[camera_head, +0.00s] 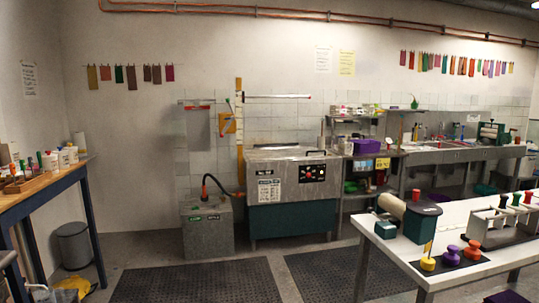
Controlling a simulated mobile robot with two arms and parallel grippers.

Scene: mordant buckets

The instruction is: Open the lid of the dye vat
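A large steel and dark green vat (292,221) stands against the back wall near the middle of the view. Its flat grey lid (286,153) lies level on top and looks closed. The front has a black control panel (312,173) with red knobs or lights and a white label sheet (269,190). I take this to be the dye vat; its label is too small to read. Neither of my grippers is in view.
A low grey box (208,236) with a hose stands left of the vat. Dark floor mats (197,283) lie in front. A blue-legged workbench (68,178) is at left, a white table (407,262) at right. A shelf unit (357,190) adjoins the vat's right.

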